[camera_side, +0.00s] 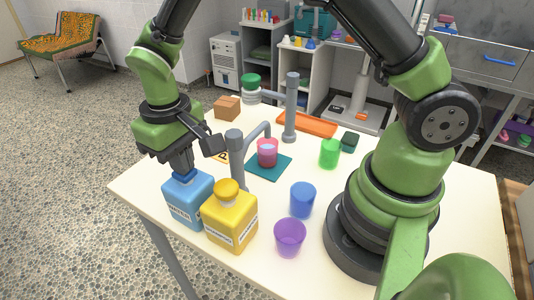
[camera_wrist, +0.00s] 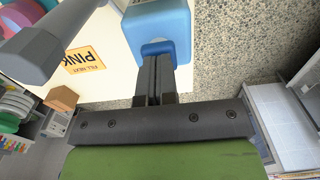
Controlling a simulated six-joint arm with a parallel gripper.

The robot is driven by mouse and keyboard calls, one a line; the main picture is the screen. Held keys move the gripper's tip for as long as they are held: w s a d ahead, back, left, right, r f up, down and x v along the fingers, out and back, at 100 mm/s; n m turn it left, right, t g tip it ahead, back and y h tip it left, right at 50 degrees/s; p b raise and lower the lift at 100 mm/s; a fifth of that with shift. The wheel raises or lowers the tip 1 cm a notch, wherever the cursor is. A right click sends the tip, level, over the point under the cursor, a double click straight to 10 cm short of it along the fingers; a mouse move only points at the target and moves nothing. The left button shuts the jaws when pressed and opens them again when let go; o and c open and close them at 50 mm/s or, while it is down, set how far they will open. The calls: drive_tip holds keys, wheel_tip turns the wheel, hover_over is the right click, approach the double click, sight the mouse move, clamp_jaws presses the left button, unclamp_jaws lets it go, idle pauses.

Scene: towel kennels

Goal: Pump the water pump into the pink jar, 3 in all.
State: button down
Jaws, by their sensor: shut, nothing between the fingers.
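The blue pump bottle (camera_side: 189,200) stands at the table's front left, its label too small to read surely. My gripper (camera_side: 183,172) is shut and empty, pointing down with its tips at the top of the blue pump. In the wrist view the shut fingers (camera_wrist: 155,62) meet the blue pump's head (camera_wrist: 155,47); whether it is pressed down I cannot tell. The pink jar (camera_side: 267,154) stands on a teal mat (camera_side: 282,164) under the grey spout, with pinkish content showing. The yellow pump bottle (camera_side: 231,222) stands just right of the blue one.
A purple jar (camera_side: 290,234), blue jar (camera_side: 302,197) and green jar (camera_side: 330,152) stand to the right. Grey spout posts (camera_side: 237,165) rise close to my gripper. A yellow card reading PINK (camera_wrist: 85,60) lies nearby. A cardboard box (camera_side: 227,108) and orange tray (camera_side: 307,124) are at the back.

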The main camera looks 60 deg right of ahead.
drive_tip(key=shift+r, duration=1.8)
drive_tip(key=shift+f, duration=0.15)
drive_tip(key=shift+f, duration=1.65)
drive_tip(key=shift+r, duration=1.8)
drive_tip(key=shift+r, duration=0.1)
drive_tip(key=shift+r, duration=2.9)
